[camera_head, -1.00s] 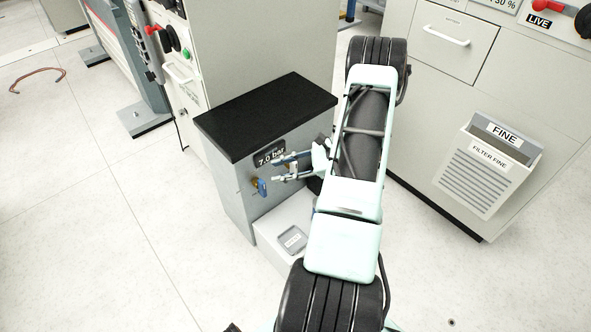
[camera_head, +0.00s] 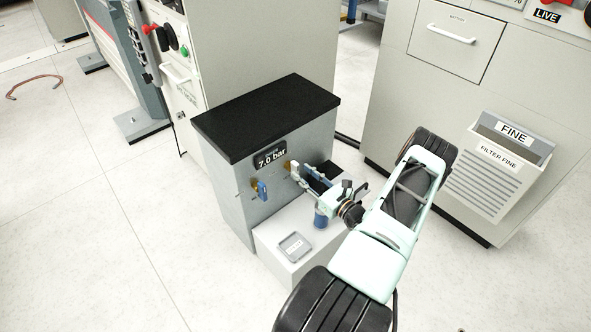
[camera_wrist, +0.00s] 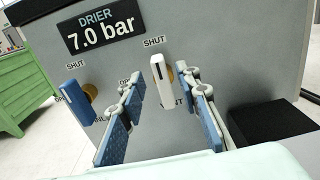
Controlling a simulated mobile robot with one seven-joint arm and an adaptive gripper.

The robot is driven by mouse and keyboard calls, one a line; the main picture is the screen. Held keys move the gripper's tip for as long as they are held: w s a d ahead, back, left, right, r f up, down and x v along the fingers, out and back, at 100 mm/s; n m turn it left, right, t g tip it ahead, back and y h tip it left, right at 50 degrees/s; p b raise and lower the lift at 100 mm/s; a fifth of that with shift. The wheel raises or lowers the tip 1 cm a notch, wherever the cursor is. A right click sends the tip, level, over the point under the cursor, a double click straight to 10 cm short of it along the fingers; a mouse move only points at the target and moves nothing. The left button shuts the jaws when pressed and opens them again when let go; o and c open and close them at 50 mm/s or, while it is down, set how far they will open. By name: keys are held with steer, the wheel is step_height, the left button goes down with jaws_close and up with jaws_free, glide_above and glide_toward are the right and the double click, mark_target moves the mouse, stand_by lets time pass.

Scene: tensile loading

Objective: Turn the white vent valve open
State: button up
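The white vent valve handle (camera_wrist: 161,85) stands nearly upright on a brass stem on the front of the grey drier cabinet, below a SHUT label. It also shows in the head view (camera_head: 295,170). My gripper (camera_wrist: 165,92) is open, with one blue-padded finger to the left of the white handle and one to the right. Gaps show on both sides, and I cannot see contact. In the head view my gripper (camera_head: 307,177) reaches the cabinet front from the right. The label under the handle and the one to its left are partly hidden by the handle and left finger.
A blue valve handle (camera_wrist: 80,102) sits to the left, also under a SHUT label. The drier display (camera_wrist: 104,28) reads 7.0 bar. A pale box (camera_head: 283,255) with a small grey tray (camera_head: 295,247) stands below the valves. A black block (camera_wrist: 268,125) lies right of my gripper.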

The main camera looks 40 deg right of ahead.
mark_target(298, 169)
steer(key=shift+w+a+b, duration=0.2)
steer(key=shift+w+b, duration=0.15)
steer(key=shift+w, duration=1.95)
jaws_close()
